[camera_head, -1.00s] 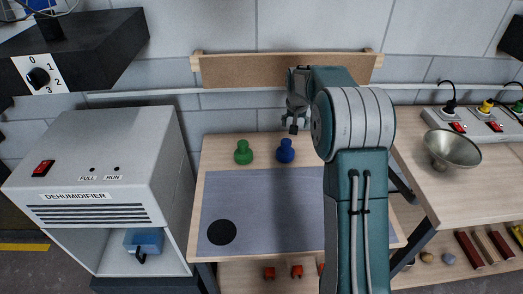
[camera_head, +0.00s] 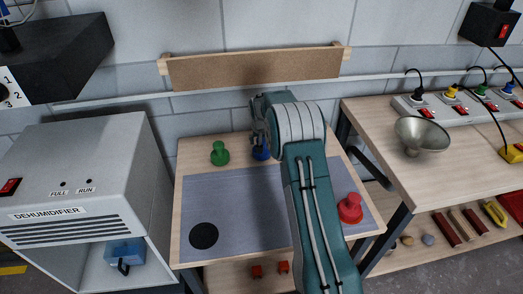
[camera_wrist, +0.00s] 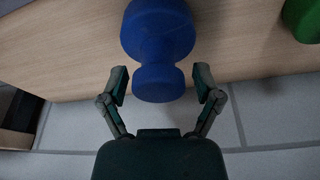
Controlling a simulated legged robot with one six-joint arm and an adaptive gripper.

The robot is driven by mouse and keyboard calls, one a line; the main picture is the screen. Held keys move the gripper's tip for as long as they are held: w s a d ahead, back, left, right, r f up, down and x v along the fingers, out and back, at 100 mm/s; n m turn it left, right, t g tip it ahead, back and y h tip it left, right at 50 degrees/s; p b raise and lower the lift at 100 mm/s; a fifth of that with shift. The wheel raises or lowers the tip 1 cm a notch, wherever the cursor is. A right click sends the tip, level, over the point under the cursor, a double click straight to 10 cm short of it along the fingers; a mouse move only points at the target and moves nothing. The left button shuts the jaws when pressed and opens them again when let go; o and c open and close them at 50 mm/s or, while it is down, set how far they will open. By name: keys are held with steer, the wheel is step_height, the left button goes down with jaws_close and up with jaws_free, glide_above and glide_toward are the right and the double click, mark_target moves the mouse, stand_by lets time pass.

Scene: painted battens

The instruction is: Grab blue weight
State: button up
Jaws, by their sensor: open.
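The blue weight (camera_head: 261,154) stands on the back strip of the wooden table, partly hidden by my gripper (camera_head: 259,137) in the head view. In the wrist view the blue weight (camera_wrist: 158,35) shows a wide body and a narrower knob. My gripper (camera_wrist: 162,88) is open there, with one finger on each side of the knob and a visible gap on both sides. Nothing is held.
A green weight (camera_head: 220,154) stands just left of the blue one. A red weight (camera_head: 350,208) stands on the grey mat (camera_head: 235,200), right of my arm. A corkboard ledge (camera_head: 255,70) is behind. The dehumidifier (camera_head: 75,190) stands left, a metal bowl (camera_head: 422,135) right.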

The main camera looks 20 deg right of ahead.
steer(key=shift+w+f, duration=0.15)
steer(key=shift+f, duration=0.3)
steer(key=shift+c, duration=0.2)
jaws_close()
steer(key=shift+r, duration=0.1)
